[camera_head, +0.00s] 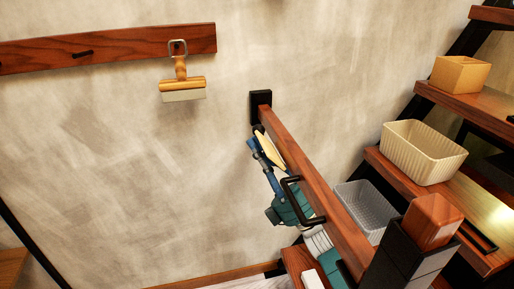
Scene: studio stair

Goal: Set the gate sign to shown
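A wooden gate rail (318,187) runs from a black wall bracket (260,101) down to the lower right. A black handle (291,197) is fixed on it. A pale yellow plate (270,149), perhaps the gate sign, shows at the rail's left side near the bracket, partly hidden. Its face and any lettering cannot be read. My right gripper (259,152), blue and teal, reaches up along the rail's left side, its fingertips beside the plate. Whether they touch it or close on it cannot be told. My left gripper is not in view.
A brush (182,87) hangs from a wooden wall board (110,47). At right, stair treads carry a cream basket (422,153) and a tan box (460,75). A grey basket (366,210) sits behind the rail. A dark post (408,262) stands lower right.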

